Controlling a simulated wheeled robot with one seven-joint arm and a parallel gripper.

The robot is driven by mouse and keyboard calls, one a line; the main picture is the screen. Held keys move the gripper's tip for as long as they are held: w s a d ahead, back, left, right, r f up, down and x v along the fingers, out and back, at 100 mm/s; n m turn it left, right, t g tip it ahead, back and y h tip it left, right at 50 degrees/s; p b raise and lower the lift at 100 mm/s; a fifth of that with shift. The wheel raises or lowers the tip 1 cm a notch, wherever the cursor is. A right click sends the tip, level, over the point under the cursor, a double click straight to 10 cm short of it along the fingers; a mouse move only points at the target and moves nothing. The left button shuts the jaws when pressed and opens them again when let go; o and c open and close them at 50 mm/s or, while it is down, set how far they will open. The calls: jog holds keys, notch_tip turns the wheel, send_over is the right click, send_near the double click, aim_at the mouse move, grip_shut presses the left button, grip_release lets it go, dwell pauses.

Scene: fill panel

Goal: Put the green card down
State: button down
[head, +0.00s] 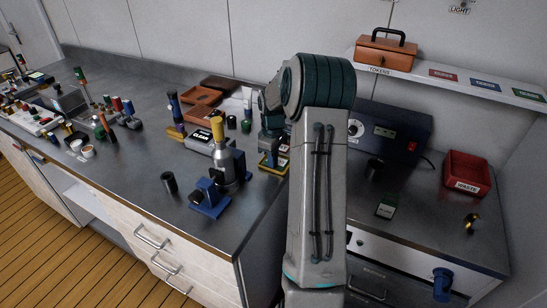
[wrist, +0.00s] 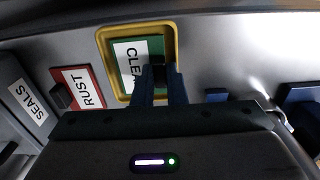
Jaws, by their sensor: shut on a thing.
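The green card (wrist: 128,62), its white label reading "CLEA" before my fingers cover the rest, shows in the wrist view inside the outline of a yellow-rimmed tray (wrist: 102,40). My gripper (wrist: 158,75) is shut on the dark knob of the card. I cannot tell whether the card touches the tray floor or hangs just above it. In the head view the yellow tray (head: 264,168) lies near the right edge of the left bench, and my arm partly hides the gripper and the card.
A blue-based stand (head: 210,198) and a CLEAN-type labelled box (head: 201,138) stand nearby. A red WASTE bin (head: 466,172) is on the right counter.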

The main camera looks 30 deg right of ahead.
jog(key=shift+f, duration=0.15)
jog(key=c, duration=1.5)
grip_release()
jog(key=shift+d+f, duration=0.1)
jog(key=shift+o, duration=0.2)
